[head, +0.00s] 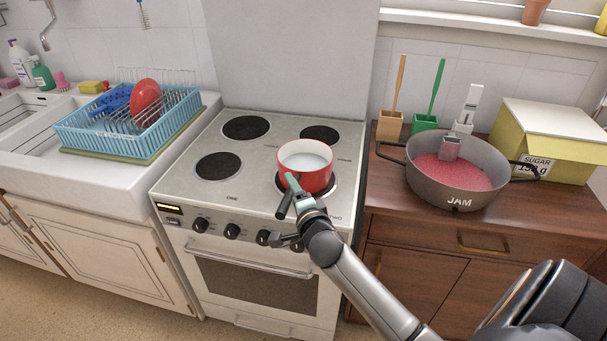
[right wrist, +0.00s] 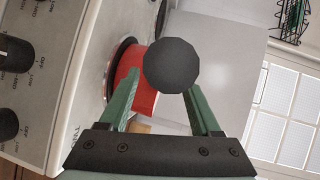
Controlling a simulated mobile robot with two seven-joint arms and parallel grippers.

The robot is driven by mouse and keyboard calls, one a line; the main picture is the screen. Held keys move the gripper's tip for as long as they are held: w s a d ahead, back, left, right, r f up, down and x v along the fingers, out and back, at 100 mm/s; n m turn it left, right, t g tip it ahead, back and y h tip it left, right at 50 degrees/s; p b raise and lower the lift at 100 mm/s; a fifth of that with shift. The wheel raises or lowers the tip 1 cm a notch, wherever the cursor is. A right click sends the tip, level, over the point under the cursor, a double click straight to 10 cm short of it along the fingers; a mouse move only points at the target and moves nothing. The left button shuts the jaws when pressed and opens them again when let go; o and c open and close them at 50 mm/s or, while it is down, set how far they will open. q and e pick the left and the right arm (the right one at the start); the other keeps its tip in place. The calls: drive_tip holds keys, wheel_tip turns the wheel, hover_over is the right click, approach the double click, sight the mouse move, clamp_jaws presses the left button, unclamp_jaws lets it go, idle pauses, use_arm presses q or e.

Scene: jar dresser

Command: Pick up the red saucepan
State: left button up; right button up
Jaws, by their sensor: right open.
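The red saucepan (head: 305,175) stands on the front right hotplate of the stove, with a pale liquid inside. Its dark handle (head: 285,204) points toward the front edge. My right gripper (head: 294,186) is at the handle, with its green fingers pointing toward the pan. In the right wrist view, the round handle end (right wrist: 172,66) shows between the spread fingers of the right gripper (right wrist: 163,88), and the red pan side (right wrist: 146,98) lies behind it. The fingers are open; whether they touch the handle is unclear. My left gripper is out of view.
The other hotplates of the stove (head: 235,185) are empty. A grey jam pan (head: 455,190) stands on the wooden dresser at right, by a yellow sugar box (head: 545,135). A blue dish rack (head: 130,125) stands by the sink at left. Control knobs (head: 232,231) line the stove front.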

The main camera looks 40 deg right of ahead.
drive_tip(key=shift+w+d+f, duration=0.1)
drive_tip(key=shift+w+d, duration=0.05)
drive_tip(key=shift+w, duration=0.35)
drive_tip(key=shift+c, duration=0.3)
clamp_jaws()
idle(0.7)
